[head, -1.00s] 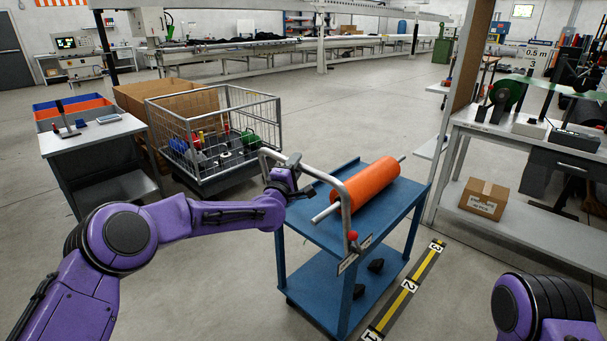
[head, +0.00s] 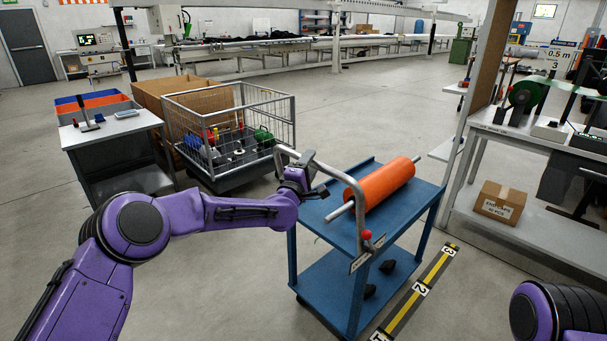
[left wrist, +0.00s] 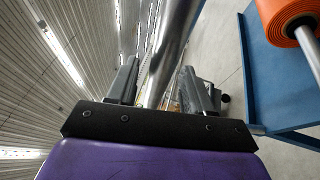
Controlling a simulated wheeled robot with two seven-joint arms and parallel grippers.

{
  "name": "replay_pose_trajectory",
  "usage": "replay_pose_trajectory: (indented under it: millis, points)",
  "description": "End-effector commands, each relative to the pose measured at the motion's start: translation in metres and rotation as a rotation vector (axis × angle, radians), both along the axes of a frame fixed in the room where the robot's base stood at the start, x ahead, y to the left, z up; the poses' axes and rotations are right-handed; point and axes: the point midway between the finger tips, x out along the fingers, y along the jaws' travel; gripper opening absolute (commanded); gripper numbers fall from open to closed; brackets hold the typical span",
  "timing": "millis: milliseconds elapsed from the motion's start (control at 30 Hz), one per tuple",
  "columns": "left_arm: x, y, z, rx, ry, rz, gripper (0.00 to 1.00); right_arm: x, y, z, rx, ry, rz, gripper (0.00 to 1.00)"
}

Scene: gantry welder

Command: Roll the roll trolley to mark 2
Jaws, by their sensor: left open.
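The blue roll trolley (head: 325,277) stands right of centre, with an orange roll (head: 384,184) on a metal bar lying across its top shelf. Its grey tube handle (head: 333,171) rises at the near left end, with a red knob low on its near side. My left gripper (head: 313,184) is at this handle. In the left wrist view the tube runs between the two open fingers (left wrist: 160,88), with gaps beside it. A yellow-black floor strip (head: 407,307) lies along the trolley's right side. Mark 2 (head: 421,288) is on it, between 3 and 1. My right gripper is out of view.
A wire cart (head: 232,132) stands behind the trolley to the left, next to a grey side table (head: 112,135). A workbench (head: 535,133) with a cardboard box (head: 500,202) on its lower shelf is at right. Open floor lies behind the trolley.

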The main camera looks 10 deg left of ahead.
Motion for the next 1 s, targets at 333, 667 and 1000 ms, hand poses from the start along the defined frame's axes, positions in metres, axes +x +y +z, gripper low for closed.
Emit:
replay_pose_trajectory:
  millis: [333, 667, 1000]
  points:
    - [-0.068, 0.016, -0.014, -0.003, 0.002, 0.0, 0.51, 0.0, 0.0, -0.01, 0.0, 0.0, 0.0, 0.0]
    - [-0.091, 0.021, -0.017, -0.002, 0.001, 0.002, 0.51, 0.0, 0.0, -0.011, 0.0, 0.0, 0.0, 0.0]
    - [-0.104, 0.023, -0.05, 0.201, 0.053, 0.063, 0.51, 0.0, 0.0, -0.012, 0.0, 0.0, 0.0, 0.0]
